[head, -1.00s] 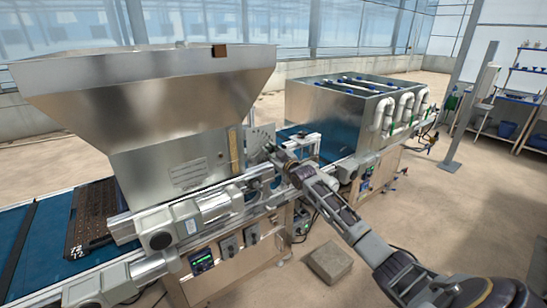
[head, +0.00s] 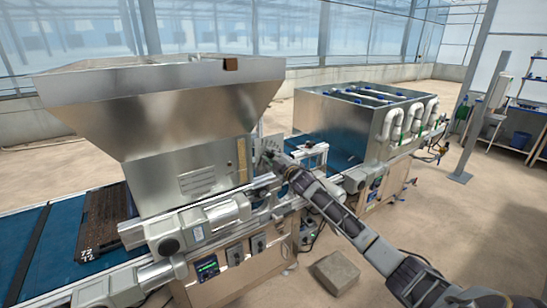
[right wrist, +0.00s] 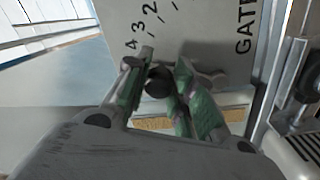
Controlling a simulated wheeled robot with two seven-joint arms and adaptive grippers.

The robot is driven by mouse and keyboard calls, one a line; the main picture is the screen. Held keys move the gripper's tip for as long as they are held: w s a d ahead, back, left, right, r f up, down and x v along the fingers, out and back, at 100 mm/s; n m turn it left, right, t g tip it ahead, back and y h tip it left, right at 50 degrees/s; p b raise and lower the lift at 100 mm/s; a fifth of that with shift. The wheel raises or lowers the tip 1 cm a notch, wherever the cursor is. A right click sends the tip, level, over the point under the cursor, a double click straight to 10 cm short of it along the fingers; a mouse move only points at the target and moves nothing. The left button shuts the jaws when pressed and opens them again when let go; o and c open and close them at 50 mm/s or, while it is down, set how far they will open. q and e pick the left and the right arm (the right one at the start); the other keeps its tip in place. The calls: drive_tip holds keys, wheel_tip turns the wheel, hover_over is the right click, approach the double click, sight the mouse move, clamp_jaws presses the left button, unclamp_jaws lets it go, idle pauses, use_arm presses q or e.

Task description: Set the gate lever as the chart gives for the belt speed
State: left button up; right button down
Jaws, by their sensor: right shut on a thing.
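The gate scale plate (right wrist: 190,30) fills the top of the right wrist view, with the numbers 4, 3, 2 and the word GATE. My right gripper (right wrist: 160,90) is in front of it, its green-padded fingers shut around the dark round knob of the gate lever (right wrist: 158,81). The fingers hide most of the lever, and I cannot tell which mark it points at. In the head view the right gripper (head: 272,156) is at the plate (head: 271,142) beside the steel hopper (head: 165,105). The green speed display (head: 207,267) is too small to read. My left gripper is not in view.
A dark seed tray (head: 103,222) lies on the blue belt (head: 30,225) at left. A steel box with white pipes (head: 345,120) stands beyond the gate. A grey block (head: 334,272) lies on the floor below my right arm. Open floor lies to the right.

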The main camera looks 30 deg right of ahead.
drive_tip(key=shift+a, duration=0.1)
idle(0.4)
drive_tip(key=c, duration=1.2)
unclamp_jaws()
drive_tip(key=shift+s+d+f, duration=0.1)
drive_tip(key=shift+s+f, duration=0.05)
drive_tip(key=shift+s, duration=2.85)
drive_tip(key=shift+s+d+f, duration=0.1)
drive_tip(key=shift+s+f, duration=0.05)
drive_tip(key=shift+s, duration=2.8)
drive_tip(key=shift+m, duration=0.4)
